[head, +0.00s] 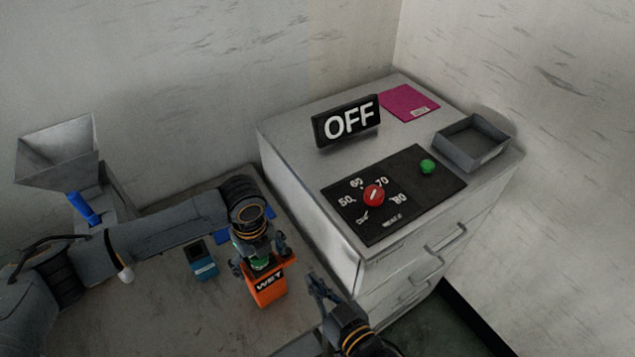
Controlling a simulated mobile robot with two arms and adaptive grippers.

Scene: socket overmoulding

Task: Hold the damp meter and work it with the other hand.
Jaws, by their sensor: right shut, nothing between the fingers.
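The damp meter (268,291) is an orange box with a dark label reading WET, in the lower middle of the head view. My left gripper (260,263) is at its upper end, with its fingers at the meter's sides, and appears shut on it. The gripper hides part of the meter's top, where some green shows. My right gripper (318,287) is shut and empty, just right of the meter and apart from it.
A white cabinet (291,190) carries an OFF sign (347,122), a black control panel (407,214) with red knob and green button, a magenta folder (409,102) and a grey tray (471,156). A blue box (202,265) and a hopper (58,154) stand left.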

